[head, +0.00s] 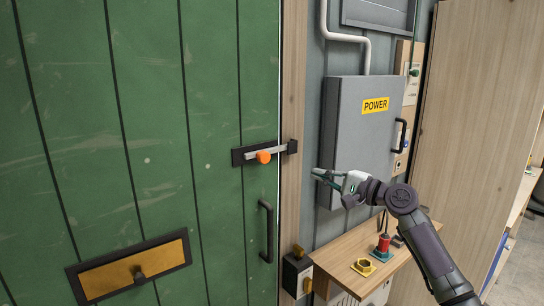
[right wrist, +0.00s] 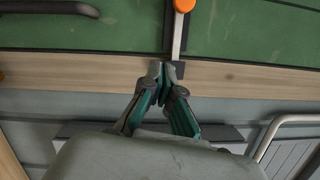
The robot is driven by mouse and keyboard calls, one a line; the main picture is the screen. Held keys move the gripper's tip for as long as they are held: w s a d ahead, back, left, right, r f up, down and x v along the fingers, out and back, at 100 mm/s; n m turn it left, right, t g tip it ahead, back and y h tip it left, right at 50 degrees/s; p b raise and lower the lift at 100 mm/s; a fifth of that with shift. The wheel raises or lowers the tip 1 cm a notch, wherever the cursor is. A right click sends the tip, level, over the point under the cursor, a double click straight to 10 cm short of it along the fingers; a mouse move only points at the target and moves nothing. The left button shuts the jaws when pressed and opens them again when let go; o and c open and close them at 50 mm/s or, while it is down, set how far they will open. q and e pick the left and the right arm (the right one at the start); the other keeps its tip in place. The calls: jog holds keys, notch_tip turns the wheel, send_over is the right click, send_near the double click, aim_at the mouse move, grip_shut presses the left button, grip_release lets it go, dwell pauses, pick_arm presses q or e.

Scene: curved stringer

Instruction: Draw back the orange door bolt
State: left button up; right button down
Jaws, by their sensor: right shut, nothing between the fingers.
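The door bolt has an orange knob (head: 263,157) on a pale metal bar (head: 277,151), mounted on a dark plate on the green door (head: 150,120). The bar's right end reaches the dark keeper (head: 292,146) on the wooden door frame. In the right wrist view the orange knob (right wrist: 184,5) is at the top edge and the bar (right wrist: 177,38) runs down towards the keeper. My right gripper (head: 315,174) is shut and empty, right of and below the bolt, apart from the knob. It also shows in the right wrist view (right wrist: 166,68). My left gripper is not in view.
A grey power box (head: 355,140) with a black handle stands on the wall behind my right gripper. A wooden shelf (head: 340,262) with a red-and-green item and a yellow piece is below. The door has a dark pull handle (head: 267,230) and a brass-coloured panel (head: 130,270).

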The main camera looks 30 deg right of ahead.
jog(key=r, duration=0.1)
jog(key=p, duration=0.4)
send_near(273, 153)
jog(key=w, duration=0.5)
jog(key=a+p, duration=0.3)
jog(key=a, duration=0.1)
jog(key=shift+s+f, duration=0.1)
